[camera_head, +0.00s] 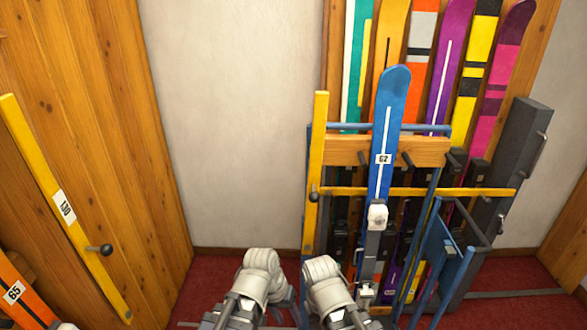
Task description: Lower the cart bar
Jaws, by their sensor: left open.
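The cart bar (460,191) is a thin yellow bar lying about level across the blue-framed cart, with a dark knob near its left end. My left gripper (264,262) is at the bottom centre, open, low and left of the cart, apart from the bar. My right gripper (323,272) is beside it, in front of the cart's lower left; its jaws are not clear.
Several coloured skis (445,60) stand behind the cart. A dark grey post (515,155) leans at its right, by a blue panel (440,250). A yellow board (60,200) labelled 130 leans at left. Red carpet (215,275) is bare left of the cart.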

